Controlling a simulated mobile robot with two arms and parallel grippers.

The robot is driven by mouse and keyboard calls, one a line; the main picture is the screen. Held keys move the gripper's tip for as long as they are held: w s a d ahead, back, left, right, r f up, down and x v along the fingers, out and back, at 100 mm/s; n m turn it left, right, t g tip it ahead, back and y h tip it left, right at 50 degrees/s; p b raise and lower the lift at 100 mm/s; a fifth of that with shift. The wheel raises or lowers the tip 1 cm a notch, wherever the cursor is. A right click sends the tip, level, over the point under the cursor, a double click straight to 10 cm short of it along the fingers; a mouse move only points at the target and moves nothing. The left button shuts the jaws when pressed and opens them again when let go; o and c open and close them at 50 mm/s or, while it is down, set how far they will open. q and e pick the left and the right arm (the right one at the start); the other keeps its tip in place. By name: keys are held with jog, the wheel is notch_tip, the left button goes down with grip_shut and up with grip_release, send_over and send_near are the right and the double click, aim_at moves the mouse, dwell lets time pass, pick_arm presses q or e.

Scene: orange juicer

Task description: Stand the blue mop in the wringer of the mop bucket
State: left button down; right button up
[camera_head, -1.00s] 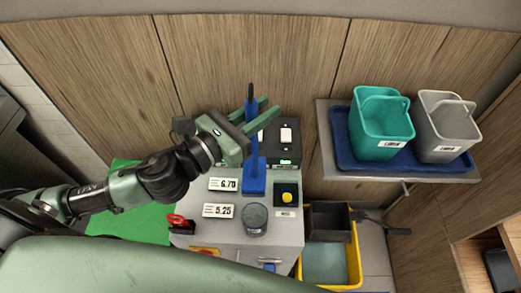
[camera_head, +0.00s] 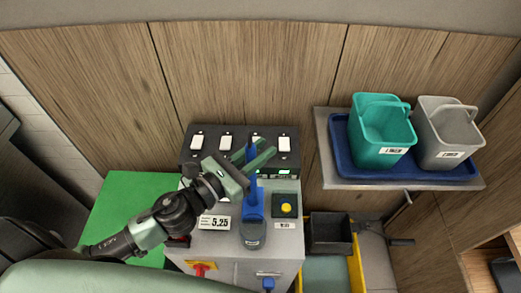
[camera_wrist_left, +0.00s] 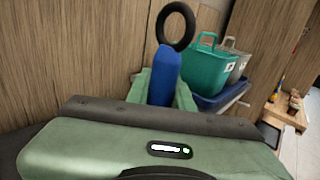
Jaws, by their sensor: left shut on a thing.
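The blue mop (camera_head: 254,198) is held upright over the control cabinet in the head view. The mop bucket (camera_head: 356,268) is yellow and stands on the floor right of the cabinet. Its dark wringer (camera_head: 330,234) is right of and apart from the mop. My own arm hides part of the cabinet. My right gripper is not in view.
A wall shelf (camera_head: 400,186) at the right holds a blue tray with a teal bucket (camera_head: 381,135) and a grey bucket (camera_head: 449,140). A green panel (camera_head: 125,205) lies left.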

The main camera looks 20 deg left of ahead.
pick_arm(q)
jog(key=c, duration=1.2)
grip_release()
jog(key=shift+f, duration=0.15)
jog(key=shift+c, duration=0.2)
